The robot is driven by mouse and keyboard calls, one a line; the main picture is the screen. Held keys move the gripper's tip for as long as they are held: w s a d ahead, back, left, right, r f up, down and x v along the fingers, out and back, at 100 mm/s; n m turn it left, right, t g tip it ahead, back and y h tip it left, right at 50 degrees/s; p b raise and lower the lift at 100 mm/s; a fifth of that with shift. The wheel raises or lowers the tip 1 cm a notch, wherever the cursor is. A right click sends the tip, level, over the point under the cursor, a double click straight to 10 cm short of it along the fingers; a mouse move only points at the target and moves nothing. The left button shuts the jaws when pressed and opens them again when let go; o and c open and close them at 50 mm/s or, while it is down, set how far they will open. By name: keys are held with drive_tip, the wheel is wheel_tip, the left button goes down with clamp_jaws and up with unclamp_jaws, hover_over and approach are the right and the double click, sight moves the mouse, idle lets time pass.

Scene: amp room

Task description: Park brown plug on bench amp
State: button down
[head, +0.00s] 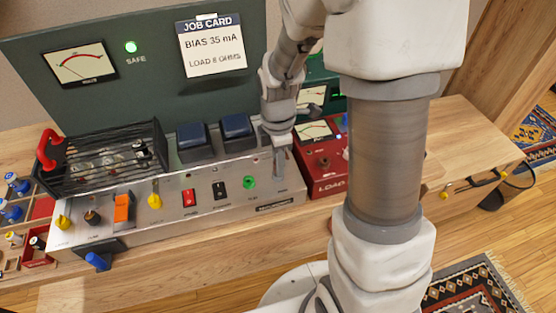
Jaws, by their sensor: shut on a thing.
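The bench amp (180,240) is a long metal chassis with a pale top on the wooden bench. My gripper (279,170) points down at the right end of its top, right of the green jack (249,182). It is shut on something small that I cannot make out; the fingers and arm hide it. I cannot tell whether it touches the amp. A dark brownish plug or knob (92,217) stands at the amp's left, between a yellow plug (62,221) and an orange switch (122,208). I cannot tell whether this is the brown plug.
A black tube cage (105,155) with a red handle (48,150) and two blue-topped transformers (236,127) stand on the amp. A red load box (322,168) is close right of my gripper. A blue plug (97,261) is at the amp's front. Compartments with plugs lie far left.

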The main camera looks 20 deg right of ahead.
drive_tip(key=shift+f, duration=0.15)
drive_tip(key=c, duration=0.6)
unclamp_jaws()
wheel_tip(320, 180, up, 18)
drive_tip(key=p, duration=0.3)
drive_tip(key=shift+f, duration=0.25)
drive_tip(key=s+r+m+t+p, duration=0.1)
drive_tip(key=s+r+m+t, duration=0.1)
drive_tip(key=m, duration=0.4)
drive_tip(key=s+r+m+t+p, duration=0.1)
drive_tip(key=s+r+m, duration=0.4)
drive_tip(key=s+m, duration=0.1)
drive_tip(key=s+r+m+t+p, duration=0.1)
drive_tip(key=s+r+m+t, duration=0.1)
drive_tip(key=s+m, duration=0.4)
drive_tip(key=shift+r+t, duration=0.3)
drive_tip(key=shift+r, duration=0.35)
